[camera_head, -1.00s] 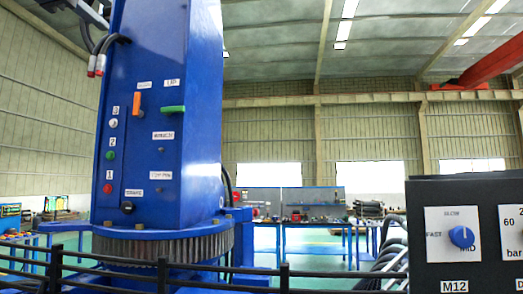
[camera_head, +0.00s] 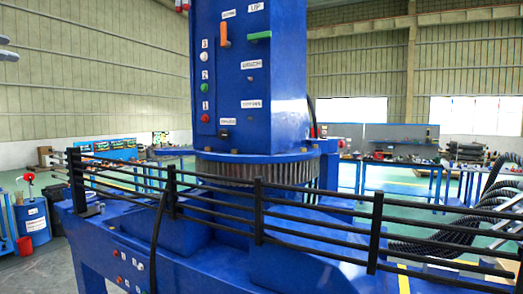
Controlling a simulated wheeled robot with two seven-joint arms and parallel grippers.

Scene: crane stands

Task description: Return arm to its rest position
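Only the tip of my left gripper (camera_head: 7,48) shows, at the upper left edge of the head view. Its two grey fingertips stand apart with a gap between them and nothing visible in the gap. The rest of that gripper and its arm is cut off by the frame. It appears well left of the blue crane column (camera_head: 275,90) and apart from it in the picture. My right gripper and arm are out of view.
The column carries an orange lever (camera_head: 224,34), a green lever (camera_head: 258,36) and several buttons. A black railing (camera_head: 258,205) crosses in front of it above a blue base (camera_head: 200,260). A blue barrel (camera_head: 33,220) stands at the left; workbenches line the back.

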